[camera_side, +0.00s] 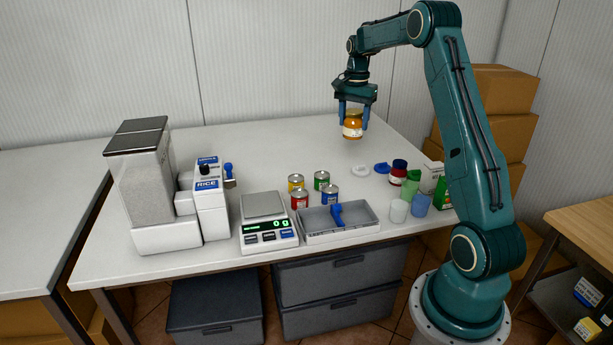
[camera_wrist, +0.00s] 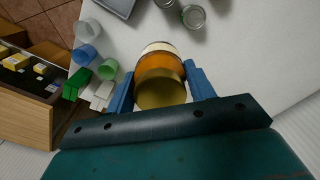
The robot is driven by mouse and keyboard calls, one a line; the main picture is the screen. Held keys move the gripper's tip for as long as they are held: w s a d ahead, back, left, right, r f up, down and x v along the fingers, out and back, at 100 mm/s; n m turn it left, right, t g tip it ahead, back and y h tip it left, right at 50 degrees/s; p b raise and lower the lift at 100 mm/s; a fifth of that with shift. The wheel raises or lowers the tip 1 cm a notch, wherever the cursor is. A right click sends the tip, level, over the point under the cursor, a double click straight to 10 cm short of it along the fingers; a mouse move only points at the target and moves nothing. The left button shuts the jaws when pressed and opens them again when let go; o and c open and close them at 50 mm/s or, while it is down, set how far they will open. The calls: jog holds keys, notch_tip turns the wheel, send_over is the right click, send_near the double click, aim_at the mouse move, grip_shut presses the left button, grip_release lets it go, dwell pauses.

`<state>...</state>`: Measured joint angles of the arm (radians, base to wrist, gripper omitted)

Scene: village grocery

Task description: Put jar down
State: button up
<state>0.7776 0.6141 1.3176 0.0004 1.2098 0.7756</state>
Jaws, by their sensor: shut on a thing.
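The jar (camera_side: 353,125) is amber with a yellow-gold lid and a pale label. My gripper (camera_side: 353,113) is shut on it, one blue finger on each side, and holds it upright in the air above the back right part of the white table (camera_side: 250,150). In the wrist view the jar (camera_wrist: 163,67) sits between the blue fingers, with its gold lid towards the camera. The label's print is too small to read.
Several cans (camera_side: 322,181), a grey tray (camera_side: 365,218) and a scale (camera_side: 263,207) stand towards the front. A white lid (camera_side: 360,171), a blue lid (camera_side: 382,168), a dark-lidded jar (camera_side: 398,173) and cups (camera_side: 398,211) are at right. The table's back middle is clear.

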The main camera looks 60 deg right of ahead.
jog(key=w+a+r, duration=0.2)
jog(key=w+a, duration=0.8)
jog(key=a, duration=0.1)
notch_tip(320, 180, up, 3)
send_over(262, 203)
notch_tip(262, 203, down, 16)
jog(key=shift+w+f, duration=0.1)
jog(key=shift+f, duration=0.05)
jog(key=shift+f, duration=2.05)
jog(key=o, duration=1.2)
jog(key=shift+f, duration=0.15)
jog(key=shift+o, duration=0.2)
